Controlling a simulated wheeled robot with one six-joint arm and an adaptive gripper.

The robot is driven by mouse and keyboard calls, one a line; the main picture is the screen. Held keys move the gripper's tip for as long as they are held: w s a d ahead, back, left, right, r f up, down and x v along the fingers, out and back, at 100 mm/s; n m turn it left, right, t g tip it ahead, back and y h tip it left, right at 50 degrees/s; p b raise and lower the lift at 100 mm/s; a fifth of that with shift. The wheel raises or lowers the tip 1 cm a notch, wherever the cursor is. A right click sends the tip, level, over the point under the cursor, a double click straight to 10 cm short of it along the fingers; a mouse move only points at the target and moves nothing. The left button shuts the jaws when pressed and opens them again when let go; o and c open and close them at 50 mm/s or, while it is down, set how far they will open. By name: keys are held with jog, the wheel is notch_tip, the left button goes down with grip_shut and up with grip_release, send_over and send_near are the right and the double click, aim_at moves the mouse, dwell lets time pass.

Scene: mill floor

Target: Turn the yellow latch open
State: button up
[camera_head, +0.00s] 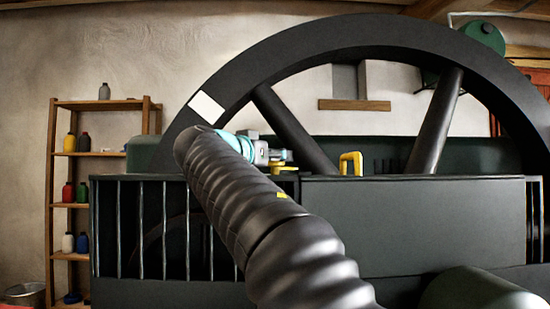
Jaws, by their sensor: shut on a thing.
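The yellow latch (279,169) shows as a small yellow piece at the top edge of the dark guard, left of centre. My gripper (275,158) is at the latch, small and partly hidden behind my own dark arm. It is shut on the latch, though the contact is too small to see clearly. How far the latch is turned cannot be told.
A yellow handle (351,163) stands upright on the dark guard panel (410,215) to the right. A large dark flywheel (365,32) rises behind. Barred railing (128,230) is at left. A wooden shelf (100,105) with several bottles stands at the far left.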

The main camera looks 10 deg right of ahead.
jog(key=shift+n+t+y+b, duration=0.3)
jog(key=shift+t+b, duration=0.05)
jog(key=shift+t, duration=0.05)
jog(key=shift+d+f+n+t+y+b, duration=0.1)
jog(key=shift+n+t+y+b, duration=0.7)
jog(key=shift+y+b, duration=0.2)
jog(key=n+t+y, duration=0.1)
jog(key=n+y, duration=0.1)
jog(key=y, duration=0.1)
jog(key=shift+t, duration=0.4)
jog(key=shift+r+n+t+y+p, duration=0.15)
jog(key=shift+n+t+y+p, duration=0.15)
jog(key=shift+n+y, duration=0.5)
jog(key=shift+r+n+t+y+p, duration=0.15)
jog(key=shift+n+t+y+p, duration=0.25)
jog(key=shift+y, duration=0.6)
jog(key=shift+n+y+p, duration=0.55)
jog(key=shift+n+y, duration=0.05)
jog(key=shift+y, duration=0.1)
jog(key=shift+f+n+y+p, duration=0.2)
jog(key=shift+n+y+p, duration=0.5)
jog(key=shift+y+p, duration=0.45)
jog(key=o, duration=1.2)
jog(key=shift+c, duration=0.2)
